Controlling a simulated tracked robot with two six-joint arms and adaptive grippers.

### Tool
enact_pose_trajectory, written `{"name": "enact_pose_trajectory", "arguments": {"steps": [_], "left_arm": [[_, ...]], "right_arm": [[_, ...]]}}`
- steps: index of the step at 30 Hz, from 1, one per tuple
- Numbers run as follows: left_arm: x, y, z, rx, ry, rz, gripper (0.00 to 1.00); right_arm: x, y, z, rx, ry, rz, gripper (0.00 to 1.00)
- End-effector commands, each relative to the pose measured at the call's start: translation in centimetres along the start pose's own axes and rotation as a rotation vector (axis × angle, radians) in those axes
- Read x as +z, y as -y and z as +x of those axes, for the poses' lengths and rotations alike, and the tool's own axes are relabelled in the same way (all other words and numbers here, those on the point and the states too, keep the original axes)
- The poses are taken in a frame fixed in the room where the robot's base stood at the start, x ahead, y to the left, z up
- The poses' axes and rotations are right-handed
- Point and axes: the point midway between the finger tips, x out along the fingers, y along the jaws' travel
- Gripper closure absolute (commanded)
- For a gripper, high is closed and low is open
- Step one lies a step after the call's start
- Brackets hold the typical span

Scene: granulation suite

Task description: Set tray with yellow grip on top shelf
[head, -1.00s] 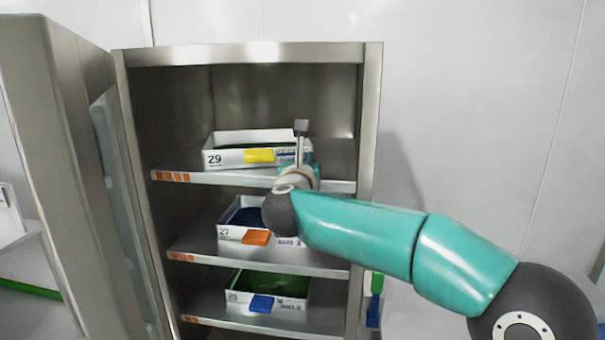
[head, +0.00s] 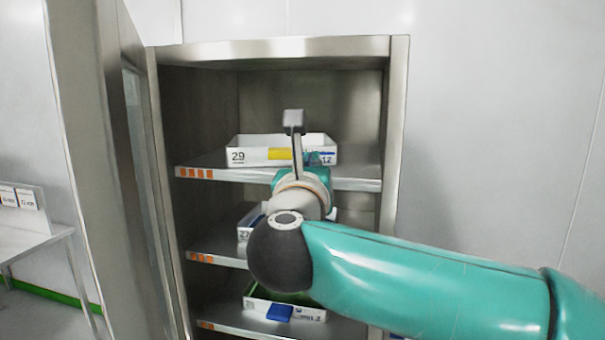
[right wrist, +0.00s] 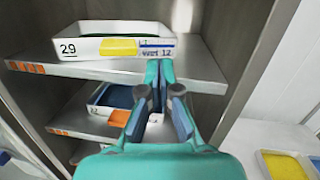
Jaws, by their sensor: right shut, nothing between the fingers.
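The white tray with the yellow grip (head: 281,154), marked 29, sits upright on the top shelf (head: 205,172) of the open steel cabinet. It also shows in the right wrist view (right wrist: 90,48), with its grip facing out. My right gripper (right wrist: 159,72) is shut and empty, just in front of the top shelf's edge and near the tray's right end. In the head view my right gripper (head: 316,162) is partly hidden by its own wrist. I cannot tell whether it touches the tray. My left gripper is not in view.
A tray with an orange grip (right wrist: 122,116) is on the middle shelf. A tray with a blue grip (head: 280,312) is on the lower shelf. The open cabinet door (head: 95,150) stands at the left. The top shelf has free room right of the tray.

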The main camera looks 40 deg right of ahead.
Motion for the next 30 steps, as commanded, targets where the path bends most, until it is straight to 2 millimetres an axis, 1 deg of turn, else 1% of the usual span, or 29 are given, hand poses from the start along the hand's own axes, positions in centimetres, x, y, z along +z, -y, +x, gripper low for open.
{"name": "enact_pose_trajectory", "arguments": {"steps": [2, 3, 5, 6, 8, 9, 11, 12, 14, 15, 17, 18, 20, 21, 23, 24, 26, 27, 29, 30], "left_arm": [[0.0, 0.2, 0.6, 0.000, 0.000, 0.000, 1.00], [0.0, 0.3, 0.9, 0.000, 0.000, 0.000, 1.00], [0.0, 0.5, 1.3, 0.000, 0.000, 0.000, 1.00], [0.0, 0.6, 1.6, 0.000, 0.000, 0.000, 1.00], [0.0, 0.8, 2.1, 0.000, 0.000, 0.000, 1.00], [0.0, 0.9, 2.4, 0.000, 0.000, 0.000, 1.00], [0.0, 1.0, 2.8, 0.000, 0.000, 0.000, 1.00], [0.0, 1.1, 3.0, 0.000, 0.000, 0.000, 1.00], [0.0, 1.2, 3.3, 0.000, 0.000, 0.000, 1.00], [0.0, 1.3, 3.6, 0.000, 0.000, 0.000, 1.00], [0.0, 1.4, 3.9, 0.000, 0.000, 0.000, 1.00], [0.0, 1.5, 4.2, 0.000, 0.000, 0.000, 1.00], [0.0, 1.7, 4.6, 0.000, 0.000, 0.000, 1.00], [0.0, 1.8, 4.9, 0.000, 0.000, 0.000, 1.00], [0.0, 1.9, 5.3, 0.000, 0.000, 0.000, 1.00], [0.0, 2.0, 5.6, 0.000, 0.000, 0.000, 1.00], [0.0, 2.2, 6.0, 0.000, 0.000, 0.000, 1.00], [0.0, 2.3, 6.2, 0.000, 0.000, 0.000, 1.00], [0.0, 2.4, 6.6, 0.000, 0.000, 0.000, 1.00], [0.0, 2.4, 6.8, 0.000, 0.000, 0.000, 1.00]], "right_arm": [[2.6, -1.1, -0.3, 0.063, 0.128, -0.119, 1.00], [4.3, -1.9, -0.8, 0.098, 0.214, -0.206, 1.00], [7.1, -3.2, -1.9, 0.144, 0.364, -0.364, 1.00], [8.8, -4.2, -3.0, 0.166, 0.474, -0.487, 1.00], [11.0, -5.7, -5.0, 0.178, 0.645, -0.692, 1.00], [12.1, -6.7, -6.5, 0.174, 0.756, -0.833, 1.00], [13.1, -8.0, -8.5, 0.149, 0.908, -1.040, 1.00], [13.3, -8.8, -9.8, 0.125, 1.001, -1.175, 1.00], [13.2, -9.9, -11.5, 0.076, 1.128, -1.375, 1.00], [13.0, -10.5, -12.5, 0.035, 1.208, -1.510, 1.00], [12.2, -11.3, -13.7, -0.039, 1.319, -1.719, 1.00], [11.3, -11.8, -14.3, -0.095, 1.390, -1.866, 1.00], [9.8, -12.3, -14.9, -0.194, 1.488, -2.101, 1.00], [8.7, -12.3, -15.0, -0.270, 1.543, -2.265, 1.00], [6.8, -12.2, -14.6, -0.392, 1.611, -2.524, 1.00], [5.5, -11.8, -14.0, 0.461, -1.582, 2.606, 1.00], [3.7, -10.7, -12.7, 0.495, -1.349, 2.423, 1.00], [2.6, -9.7, -11.7, 0.503, -1.204, 2.305, 1.00], [1.4, -8.0, -10.1, 0.496, -1.011, 2.138, 1.00], [0.8, -6.7, -9.1, 0.484, -0.899, 2.040, 1.00]]}}
